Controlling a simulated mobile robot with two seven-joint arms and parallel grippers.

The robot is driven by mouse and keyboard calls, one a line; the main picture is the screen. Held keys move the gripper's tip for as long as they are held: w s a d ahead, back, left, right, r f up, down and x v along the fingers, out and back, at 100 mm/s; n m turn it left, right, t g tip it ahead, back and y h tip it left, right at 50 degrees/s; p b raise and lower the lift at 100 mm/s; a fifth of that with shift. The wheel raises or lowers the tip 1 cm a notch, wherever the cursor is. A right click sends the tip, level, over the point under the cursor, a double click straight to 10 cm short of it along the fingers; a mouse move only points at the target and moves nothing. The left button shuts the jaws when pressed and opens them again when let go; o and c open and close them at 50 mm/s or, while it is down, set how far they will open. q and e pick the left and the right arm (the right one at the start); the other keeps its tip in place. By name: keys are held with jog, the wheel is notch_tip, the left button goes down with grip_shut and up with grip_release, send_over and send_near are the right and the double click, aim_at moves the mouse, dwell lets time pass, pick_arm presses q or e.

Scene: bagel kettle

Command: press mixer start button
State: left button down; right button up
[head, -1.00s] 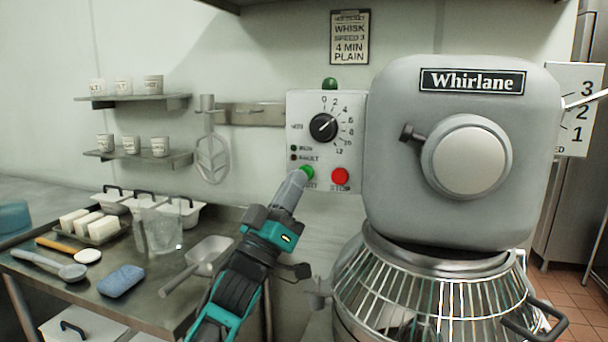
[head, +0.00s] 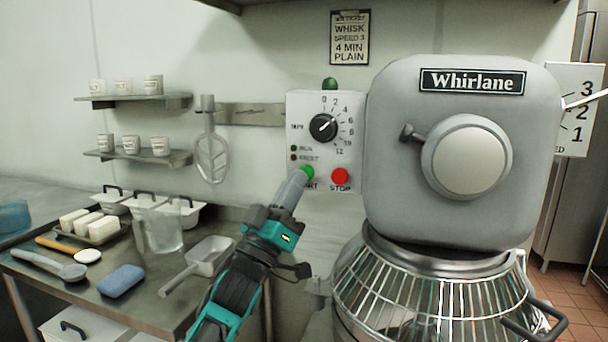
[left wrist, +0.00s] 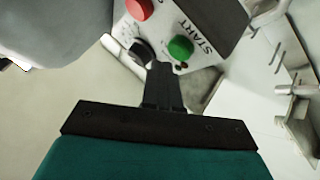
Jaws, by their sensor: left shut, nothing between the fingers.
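The green start button (head: 307,172) sits at the lower left of the mixer's white control panel (head: 293,110), beside the red stop button (head: 340,176). My left gripper (head: 296,180) is shut and empty, its tip at the lower edge of the green button in the head view. In the left wrist view the green button (left wrist: 181,48) shows just right of the shut fingers (left wrist: 162,72), with the red button (left wrist: 139,8) above. I cannot tell whether the tip touches the button. The mixer (head: 400,190) has a wire bowl guard (head: 430,290). My right gripper is not in view.
A timer dial (head: 323,127) is above the buttons, and a green lamp (head: 330,84) tops the panel. A steel table at left holds a clear jug (head: 163,228), a scoop (head: 203,258) and a blue sponge (head: 121,281). Shelves with cups hang behind.

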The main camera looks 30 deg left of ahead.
pick_arm(q)
jog(key=shift+w+a+h, duration=0.1)
jog(key=shift+w+h, duration=0.2)
jog(key=shift+w, duration=0.05)
